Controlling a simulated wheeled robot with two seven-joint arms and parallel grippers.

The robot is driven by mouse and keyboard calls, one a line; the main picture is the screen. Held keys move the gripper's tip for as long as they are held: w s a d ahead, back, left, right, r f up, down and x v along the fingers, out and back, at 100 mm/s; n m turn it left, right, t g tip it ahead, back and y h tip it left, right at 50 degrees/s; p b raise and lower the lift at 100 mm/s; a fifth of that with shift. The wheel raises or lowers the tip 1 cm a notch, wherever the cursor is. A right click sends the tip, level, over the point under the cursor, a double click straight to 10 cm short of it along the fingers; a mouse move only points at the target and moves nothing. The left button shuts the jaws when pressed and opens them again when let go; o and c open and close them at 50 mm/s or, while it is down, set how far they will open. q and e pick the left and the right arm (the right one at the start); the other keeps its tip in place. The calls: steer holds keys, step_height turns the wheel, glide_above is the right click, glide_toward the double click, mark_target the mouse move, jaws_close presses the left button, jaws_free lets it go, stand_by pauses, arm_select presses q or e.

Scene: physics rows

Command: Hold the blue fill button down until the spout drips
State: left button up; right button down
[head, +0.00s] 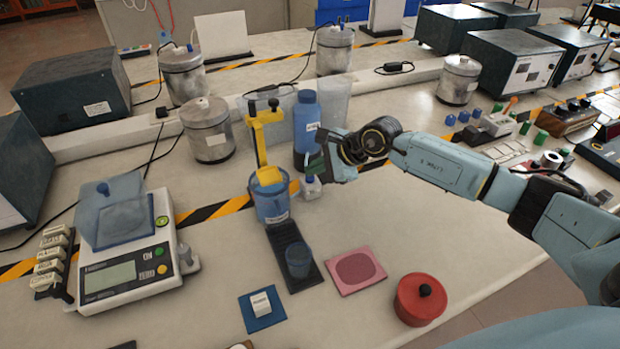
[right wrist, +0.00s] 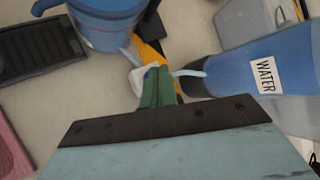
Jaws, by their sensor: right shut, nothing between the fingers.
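My right gripper (head: 318,167) is shut and empty, its green fingertips (right wrist: 157,88) pointing down. They are right by a small white piece with a blue top (head: 311,187), which looks like the fill button; in the right wrist view the white piece (right wrist: 137,80) is partly behind the fingers. I cannot tell whether they touch it. A yellow spout fixture (head: 262,132) stands above a blue container (head: 271,207). No drip can be made out. My left gripper is not in view.
A blue bottle labelled WATER (head: 306,120) stands close behind my right gripper. A pink mat (head: 344,285) and a red lidded pot (head: 419,300) are nearer. A scale (head: 130,275) is at left.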

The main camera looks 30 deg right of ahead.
steer(key=shift+f+b, duration=0.45)
stand_by(0.6)
stand_by(4.5)
steer(key=shift+r, duration=0.1)
stand_by(0.4)
steer(key=shift+r+p, duration=0.55)
steer(key=shift+r, duration=0.25)
steer(key=shift+r+p, duration=1.65)
steer(key=shift+r, duration=0.9)
steer(key=shift+f, duration=0.1)
